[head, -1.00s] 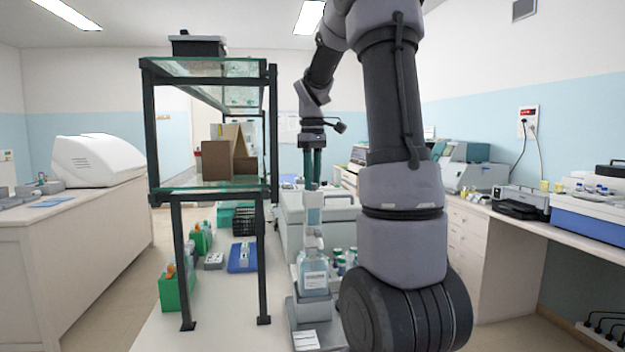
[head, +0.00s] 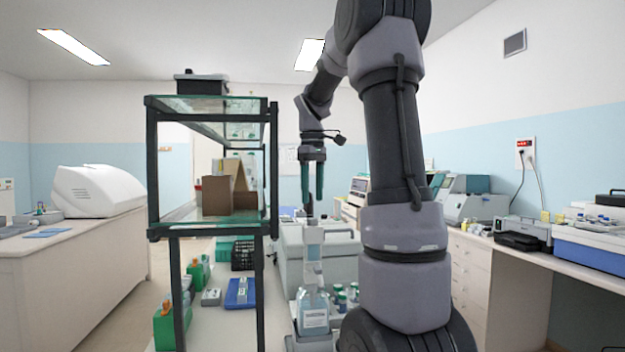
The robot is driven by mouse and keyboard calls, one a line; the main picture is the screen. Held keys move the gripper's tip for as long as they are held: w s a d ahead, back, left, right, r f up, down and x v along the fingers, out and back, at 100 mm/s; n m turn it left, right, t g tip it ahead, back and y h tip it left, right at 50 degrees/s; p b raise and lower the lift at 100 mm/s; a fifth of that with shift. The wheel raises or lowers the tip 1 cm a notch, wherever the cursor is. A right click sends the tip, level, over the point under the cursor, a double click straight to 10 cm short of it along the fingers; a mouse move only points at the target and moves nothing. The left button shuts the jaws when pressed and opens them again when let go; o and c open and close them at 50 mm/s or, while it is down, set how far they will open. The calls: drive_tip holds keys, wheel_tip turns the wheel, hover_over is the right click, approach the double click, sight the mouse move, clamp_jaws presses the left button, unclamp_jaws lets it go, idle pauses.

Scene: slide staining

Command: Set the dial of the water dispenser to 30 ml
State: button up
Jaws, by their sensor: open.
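The water dispenser (head: 314,307) is a clear, bluish bottle with a white label and a pale, tall top section (head: 313,243). It stands upright on the bench, left of my arm. The dial and its marks are too small to read. My gripper (head: 312,196) points down above the dispenser's top, with a gap between them. Its two dark green fingers are apart and nothing shows between them.
A glass shelf rack (head: 208,229) with dark posts stands just left of the dispenser. Small capped bottles (head: 341,299) stand close on its right. A grey box (head: 343,247) is behind. A blue tray (head: 240,293) lies on the bench left of the dispenser.

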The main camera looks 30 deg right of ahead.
wheel_tip(320, 180, up, 5)
drive_tip(key=shift+f, duration=0.1)
idle(0.6)
drive_tip(key=s+a+f+m+t+y, duration=0.1)
drive_tip(key=s+a+f+m+t, duration=0.2)
drive_tip(key=s, duration=0.6)
drive_tip(key=s+a+f+m+t+y, duration=0.1)
drive_tip(key=s+a+f+m+t, duration=0.3)
drive_tip(key=s+a+m, duration=0.3)
drive_tip(key=s+a, duration=0.3)
drive_tip(key=shift+s+a, duration=0.25)
drive_tip(key=shift+s, duration=0.05)
drive_tip(key=shift+c, duration=0.3)
